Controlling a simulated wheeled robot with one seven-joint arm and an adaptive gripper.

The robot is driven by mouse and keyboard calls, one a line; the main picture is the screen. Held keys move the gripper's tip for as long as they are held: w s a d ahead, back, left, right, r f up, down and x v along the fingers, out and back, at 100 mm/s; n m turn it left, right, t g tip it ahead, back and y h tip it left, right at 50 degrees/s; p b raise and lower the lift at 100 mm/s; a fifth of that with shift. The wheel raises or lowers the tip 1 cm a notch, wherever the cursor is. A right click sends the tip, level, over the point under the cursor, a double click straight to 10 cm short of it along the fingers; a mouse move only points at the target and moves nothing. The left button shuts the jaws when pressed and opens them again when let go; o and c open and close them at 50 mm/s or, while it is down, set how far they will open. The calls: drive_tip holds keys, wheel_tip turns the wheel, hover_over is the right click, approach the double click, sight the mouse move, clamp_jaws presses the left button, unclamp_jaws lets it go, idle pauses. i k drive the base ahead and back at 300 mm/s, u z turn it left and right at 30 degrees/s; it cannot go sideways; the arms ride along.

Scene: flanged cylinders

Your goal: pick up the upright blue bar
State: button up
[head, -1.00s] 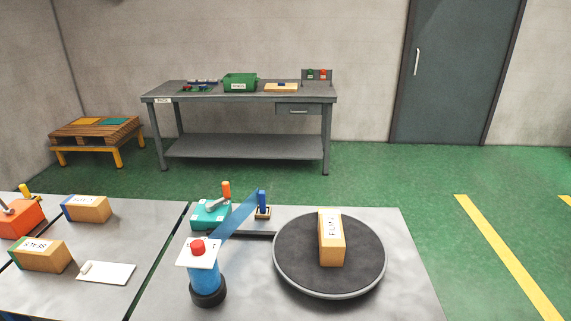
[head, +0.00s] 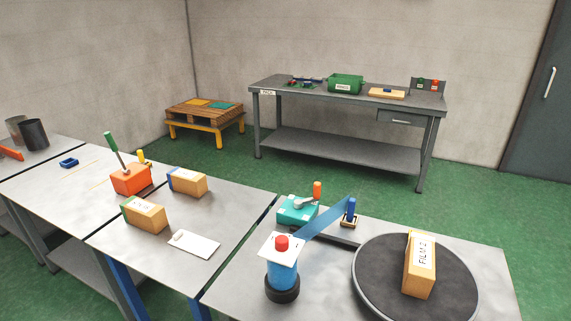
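A small blue bar (head: 351,208) stands upright in a little wooden-looking base (head: 349,221) on the near grey table, behind the turntable's left side. A flat blue strip (head: 322,219) slants from near this bar down towards a blue cylinder (head: 282,275). The cylinder has a black foot, a white plate and a red knob on top. I cannot tell whether the strip touches the bar. My gripper is not in view.
A round dark turntable (head: 372,286) carries a box labelled FILM 2 (head: 419,265). A teal block with an orange-handled lever (head: 298,210) stands just left of the bar. Tables with boxes (head: 144,215) lie left; a workbench (head: 345,96) stands behind, across green floor.

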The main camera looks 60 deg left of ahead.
sight(349, 218)
drive_tip(key=u, duration=1.8)
